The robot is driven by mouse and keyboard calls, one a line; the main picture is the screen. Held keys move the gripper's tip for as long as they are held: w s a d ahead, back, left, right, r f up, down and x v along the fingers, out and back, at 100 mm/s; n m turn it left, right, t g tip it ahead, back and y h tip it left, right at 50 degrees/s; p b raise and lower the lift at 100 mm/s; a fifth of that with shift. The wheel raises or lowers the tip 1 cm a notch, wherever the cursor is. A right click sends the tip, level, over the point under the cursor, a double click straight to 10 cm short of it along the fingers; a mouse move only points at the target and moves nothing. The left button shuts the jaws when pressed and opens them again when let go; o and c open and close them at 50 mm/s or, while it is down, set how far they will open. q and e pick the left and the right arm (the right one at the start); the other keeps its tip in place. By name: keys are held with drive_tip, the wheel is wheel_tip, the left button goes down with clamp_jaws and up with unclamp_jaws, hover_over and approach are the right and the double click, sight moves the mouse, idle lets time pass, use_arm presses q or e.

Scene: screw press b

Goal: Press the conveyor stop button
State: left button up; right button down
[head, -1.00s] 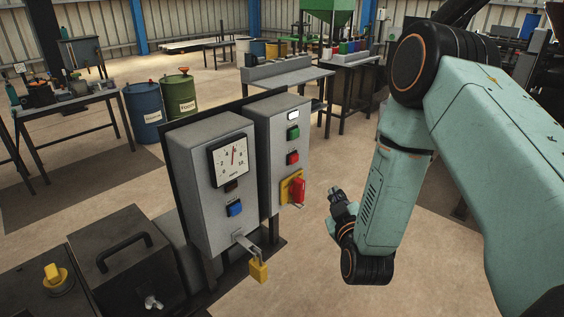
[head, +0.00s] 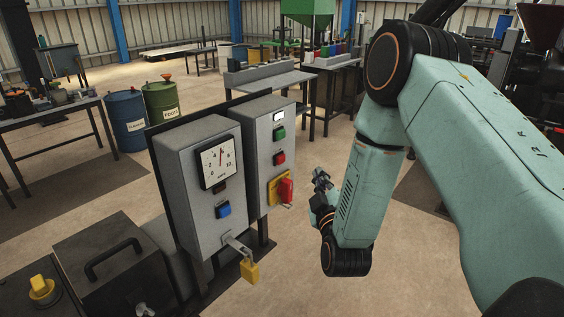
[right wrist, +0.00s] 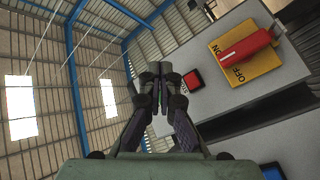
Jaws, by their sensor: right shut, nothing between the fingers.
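The red stop button (head: 279,158) is on the front of the right-hand grey control box (head: 255,160), below a green button (head: 279,133). In the right wrist view the red button (right wrist: 193,79) sits on the grey panel just right of the fingertips, with a partly readable label beside it. My right gripper (head: 320,178) is to the right of the box in the head view, apart from the button. In the right wrist view its fingers (right wrist: 160,76) are shut together and hold nothing. My left gripper is not in view.
A red rotary switch (head: 285,190) on a yellow plate is below the red button, close to my right gripper. Floor right of the boxes is clear.

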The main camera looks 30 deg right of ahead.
sight(282, 160)
drive_tip(key=w+a+b, duration=0.3)
drive_tip(key=w, duration=0.4)
drive_tip(key=shift+w, duration=0.2)
drive_tip(key=shift+s, duration=0.1)
drive_tip(key=shift+a, duration=0.15)
drive_tip(key=shift+f, duration=0.1)
idle(0.4)
drive_tip(key=shift+w, duration=0.25)
idle(0.4)
drive_tip(key=shift+w+a, duration=0.1)
drive_tip(key=shift+w, duration=0.1)
